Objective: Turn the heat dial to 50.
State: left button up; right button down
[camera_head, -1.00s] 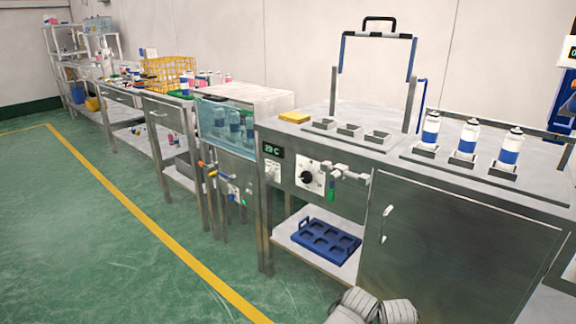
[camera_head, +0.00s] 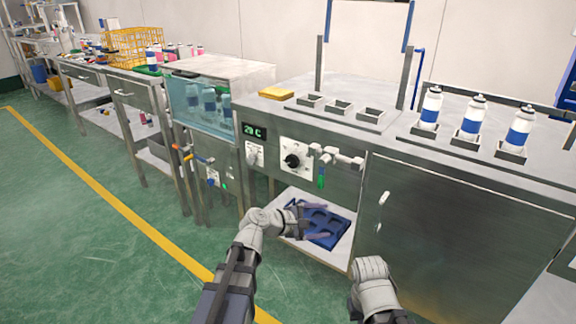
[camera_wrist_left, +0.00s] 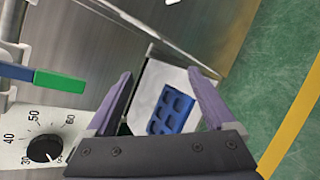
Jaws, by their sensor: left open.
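The heat dial (camera_head: 292,160) is a black knob on a white plate on the steel cabinet's front. In the left wrist view the knob (camera_wrist_left: 44,148) shows at the lower left, with marks 30, 40, 50 and 60 around it. I cannot tell its exact setting. The green display (camera_head: 254,131) left of the dial seems to read 29 C. My left gripper (camera_head: 312,222) is open and empty, below the dial and in front of the lower shelf. Its two fingers (camera_wrist_left: 160,95) show apart in the wrist view, with the dial outside them. My right gripper is out of view.
A valve with a green handle (camera_head: 321,178) sticks out just right of the dial. A blue tray (camera_head: 325,236) lies on the lower shelf (camera_head: 340,258). A cabinet door with a white handle (camera_head: 383,199) is to the right. Blue-and-white cans (camera_head: 472,122) stand on top.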

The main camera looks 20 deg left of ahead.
pick_arm(q)
jog(key=w+a+r+n+t+y, duration=0.1)
jog(key=w+a+r+n+t, duration=0.35)
jog(key=a+n, duration=0.35)
jog(key=n+t+y, duration=0.2)
jog(key=n+t, duration=0.1)
jog(key=n, duration=0.2)
send_near(291, 163)
jog(key=shift+x, duration=4.3)
jog(key=shift+c, duration=0.2)
jog(key=c, duration=1.3)
